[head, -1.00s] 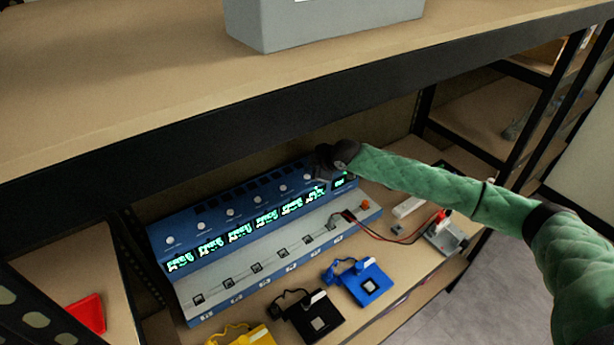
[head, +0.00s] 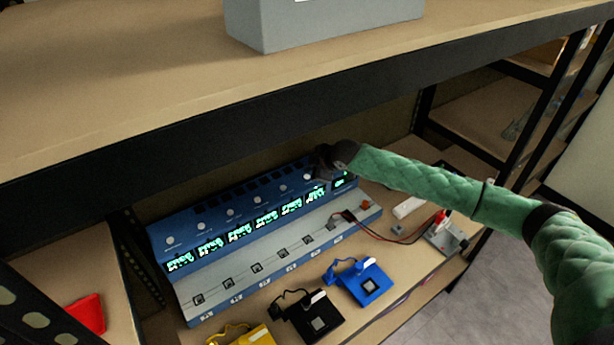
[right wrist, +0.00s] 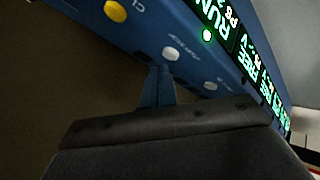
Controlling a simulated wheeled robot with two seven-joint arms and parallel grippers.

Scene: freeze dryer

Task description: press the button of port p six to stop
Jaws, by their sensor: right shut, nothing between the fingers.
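The blue and grey freeze dryer unit (head: 255,265) stands on the lower shelf, with a row of lit green displays and white round buttons above them. The white button at the right end (head: 307,176) sits above the rightmost display of that row (head: 315,193). By position, it is port six's. In the right wrist view, a white button (right wrist: 170,53) lies just beyond my shut right fingertips (right wrist: 158,80); contact cannot be told. In the head view, my right gripper (head: 321,172) is beside that end button, and its fingers are partly hidden. My left gripper is not seen.
A yellow button (right wrist: 115,11) and a lit green lamp (right wrist: 207,36) are near my right gripper. The upper shelf's black beam (head: 250,140) runs close above the unit. Blue (head: 368,283) and black (head: 318,322) devices lie in front.

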